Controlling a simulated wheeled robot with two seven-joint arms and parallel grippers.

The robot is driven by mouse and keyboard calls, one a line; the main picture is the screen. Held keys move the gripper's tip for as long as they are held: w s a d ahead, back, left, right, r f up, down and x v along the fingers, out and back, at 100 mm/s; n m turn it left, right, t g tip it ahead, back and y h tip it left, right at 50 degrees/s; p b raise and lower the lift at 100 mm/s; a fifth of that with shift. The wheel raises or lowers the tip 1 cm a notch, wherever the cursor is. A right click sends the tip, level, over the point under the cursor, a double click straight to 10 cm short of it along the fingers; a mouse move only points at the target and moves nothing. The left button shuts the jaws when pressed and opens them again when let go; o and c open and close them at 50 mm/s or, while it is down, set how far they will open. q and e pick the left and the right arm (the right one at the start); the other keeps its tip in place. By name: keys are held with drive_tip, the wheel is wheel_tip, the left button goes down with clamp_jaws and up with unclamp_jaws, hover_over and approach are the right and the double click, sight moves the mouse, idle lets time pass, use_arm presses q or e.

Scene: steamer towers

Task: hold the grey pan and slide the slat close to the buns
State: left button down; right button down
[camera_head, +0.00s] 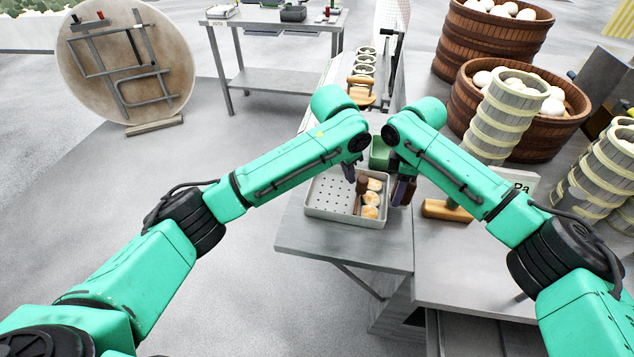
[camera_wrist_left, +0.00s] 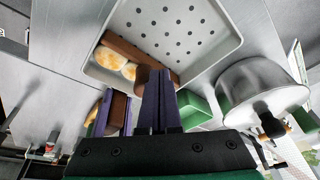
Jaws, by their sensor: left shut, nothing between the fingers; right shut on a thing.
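The grey pan (camera_head: 325,205) is a shallow tray with a perforated floor, on the grey table. Several golden buns (camera_head: 370,212) stand in a row along its right side, partly hidden by the slat. The brown slat (camera_head: 358,200) lies lengthwise just left of the buns; it also shows in the left wrist view (camera_wrist_left: 160,68) beside the buns (camera_wrist_left: 106,57). My left gripper (camera_head: 350,173) is shut and empty by the slat's far end; its purple fingers (camera_wrist_left: 158,95) show close-up. Whether they touch the slat is unclear. My right gripper (camera_head: 403,192) is shut on the pan's right rim.
A green container (camera_head: 379,153) stands behind the pan. A metal pot (camera_wrist_left: 262,90) shows in the left wrist view. Steamer towers (camera_head: 505,115) and brown tubs (camera_head: 495,45) stand at the right. The pan's left floor is bare.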

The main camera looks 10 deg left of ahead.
drive_tip(key=shift+f, duration=0.15)
use_arm(q)
drive_tip(key=v, duration=0.2)
drive_tip(key=w+v, duration=0.1)
drive_tip(key=v, duration=0.2)
drive_tip(key=shift+a+r, duration=0.1)
drive_tip(key=shift+r, duration=0.1)
use_arm(e)
drive_tip(key=c, duration=0.8)
unclamp_jaws()
use_arm(q)
drive_tip(key=shift+w+f, duration=0.1)
drive_tip(key=shift+w, duration=0.1)
use_arm(e)
drive_tip(key=o, duration=0.4)
drive_tip(key=shift+w, duration=0.1)
drive_tip(key=shift+c, duration=0.2)
